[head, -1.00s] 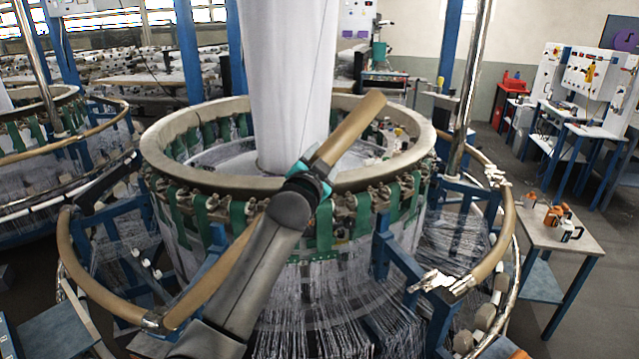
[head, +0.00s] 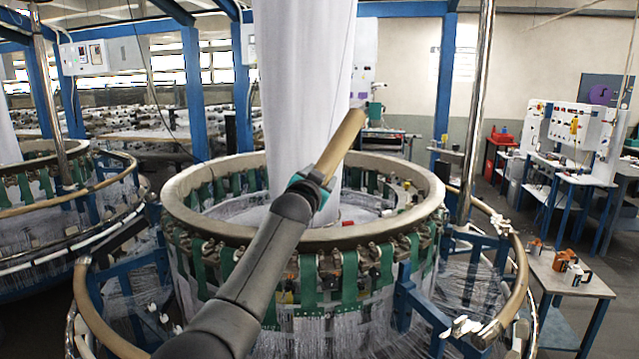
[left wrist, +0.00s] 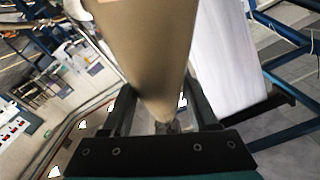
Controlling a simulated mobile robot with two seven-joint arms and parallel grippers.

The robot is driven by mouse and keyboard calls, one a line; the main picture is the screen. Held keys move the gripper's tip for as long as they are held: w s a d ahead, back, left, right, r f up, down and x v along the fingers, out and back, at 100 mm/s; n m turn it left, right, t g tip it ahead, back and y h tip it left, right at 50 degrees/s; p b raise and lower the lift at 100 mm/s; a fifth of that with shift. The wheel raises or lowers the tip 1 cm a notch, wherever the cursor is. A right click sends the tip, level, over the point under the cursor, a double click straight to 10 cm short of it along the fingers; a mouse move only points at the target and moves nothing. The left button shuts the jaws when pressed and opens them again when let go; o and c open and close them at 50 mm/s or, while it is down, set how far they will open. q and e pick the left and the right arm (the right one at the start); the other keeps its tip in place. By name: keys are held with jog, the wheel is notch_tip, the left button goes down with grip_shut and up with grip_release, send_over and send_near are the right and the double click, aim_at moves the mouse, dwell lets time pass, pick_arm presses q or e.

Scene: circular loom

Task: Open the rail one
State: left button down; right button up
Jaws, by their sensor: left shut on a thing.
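The loom's tan rail runs around the machine, with a left section (head: 92,312) and a right section (head: 516,285) in the head view. A tan rail piece (head: 342,143) is raised and slants up to the right in front of the white fabric. My left gripper (head: 318,183) is shut on this piece, above the loom's ring. The piece's lower part is hidden behind my left arm. In the left wrist view the rail piece (left wrist: 150,50) lies between the two dark fingers of the gripper (left wrist: 160,112). My right gripper is not in view.
The loom's ring (head: 200,228) with green straps stands below the gripper. White fabric (head: 300,90) rises from its middle. A small table (head: 570,283) with orange-and-white items stands at the right. A metal pole (head: 472,120) stands right of the ring.

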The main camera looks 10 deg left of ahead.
pick_arm(q)
jog(key=shift+f, duration=0.15)
jog(key=shift+c, duration=0.9)
grip_release()
jog(key=shift+a, duration=0.1)
jog(key=shift+s, duration=0.1)
jog(key=s+b, duration=0.2)
jog(key=s, duration=1.3)
jog(key=shift+a+b, duration=0.3)
jog(key=shift+a, duration=0.05)
jog(key=shift+f, duration=0.1)
